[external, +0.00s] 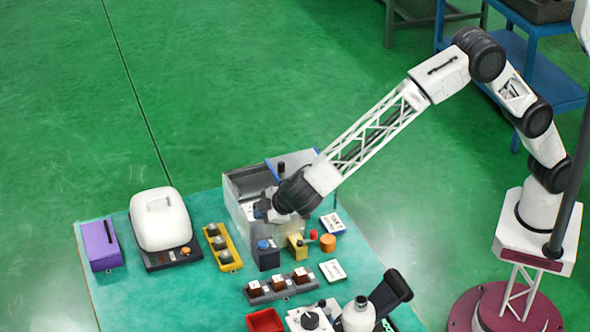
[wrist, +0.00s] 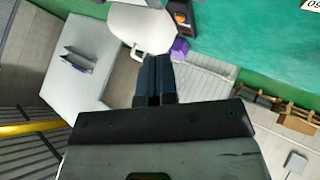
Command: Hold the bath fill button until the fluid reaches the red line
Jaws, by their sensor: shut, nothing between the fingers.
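The bath looks like the grey open-topped tank (external: 240,190) near the back of the green table. My gripper (external: 262,209) is at the tank's front, above the dark box, tilted; its fingertips are hard to make out there. In the wrist view my gripper's dark fingers (wrist: 154,62) are together with nothing between them. A dark box with a blue round top (external: 264,245) stands in front of the tank and may be the fill button. I cannot tell whether the fingers touch anything. The fluid level and the red line cannot be made out.
A yellow block (external: 297,246), a red knob (external: 313,235) and an orange cylinder (external: 328,243) stand right of the dark box. A yellow tray (external: 222,247), a white-lidded device (external: 160,220) and a purple box (external: 101,245) stand left. A brown-block rack (external: 280,287) lies in front.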

